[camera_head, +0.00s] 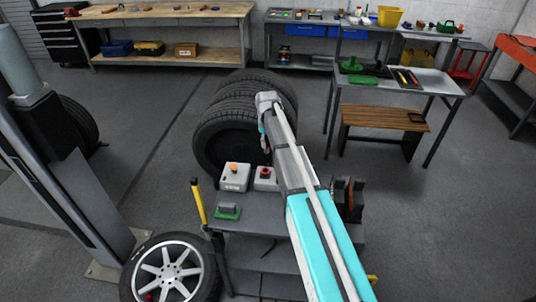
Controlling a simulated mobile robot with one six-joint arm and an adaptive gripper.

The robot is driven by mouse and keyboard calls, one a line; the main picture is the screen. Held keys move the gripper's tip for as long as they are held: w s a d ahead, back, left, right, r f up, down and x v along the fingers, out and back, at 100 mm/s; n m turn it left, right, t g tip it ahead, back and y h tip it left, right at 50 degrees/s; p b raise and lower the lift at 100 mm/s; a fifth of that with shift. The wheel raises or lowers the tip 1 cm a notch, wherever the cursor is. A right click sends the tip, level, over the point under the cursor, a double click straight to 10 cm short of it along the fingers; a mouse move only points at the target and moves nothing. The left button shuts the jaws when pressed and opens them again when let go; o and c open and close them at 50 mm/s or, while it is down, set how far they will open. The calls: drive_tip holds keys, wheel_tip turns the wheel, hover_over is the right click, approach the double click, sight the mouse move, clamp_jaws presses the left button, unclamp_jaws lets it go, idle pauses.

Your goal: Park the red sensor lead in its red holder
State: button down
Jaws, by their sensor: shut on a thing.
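My gripper (266,143) hangs at the end of my arm in front of the stacked black tyres, above and behind the boxes on the small cart. It is small and partly hidden by my arm. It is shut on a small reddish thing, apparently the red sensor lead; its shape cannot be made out. I cannot pick out the red holder for certain. Upright dark and reddish-brown pieces (352,190) stand on the cart right of my arm, partly hidden by it.
The grey cart (262,212) carries an orange-button box (235,176), a red-button box (265,178) and a green item (228,211). A yellow post (198,202) stands at its left. Stacked tyres (222,143) stand behind, a spoked wheel (170,271) at front left.

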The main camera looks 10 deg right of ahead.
sight(266, 149)
drive_tip(key=shift+n, duration=0.6)
drive_tip(key=shift+a+f+b, duration=0.15)
drive_tip(key=shift+f+b, duration=0.75)
drive_tip(key=shift+f, duration=0.2)
drive_tip(key=shift+a+f+b, duration=0.15)
drive_tip(key=shift+f+b, duration=0.7)
drive_tip(key=shift+f, duration=0.25)
drive_tip(key=shift+f, duration=0.1)
drive_tip(key=shift+f+b, duration=2.6)
drive_tip(key=shift+b, duration=0.05)
drive_tip(key=shift+f+b, duration=1.4)
drive_tip(key=shift+b, duration=0.05)
drive_tip(key=shift+c, duration=2.3)
unclamp_jaws()
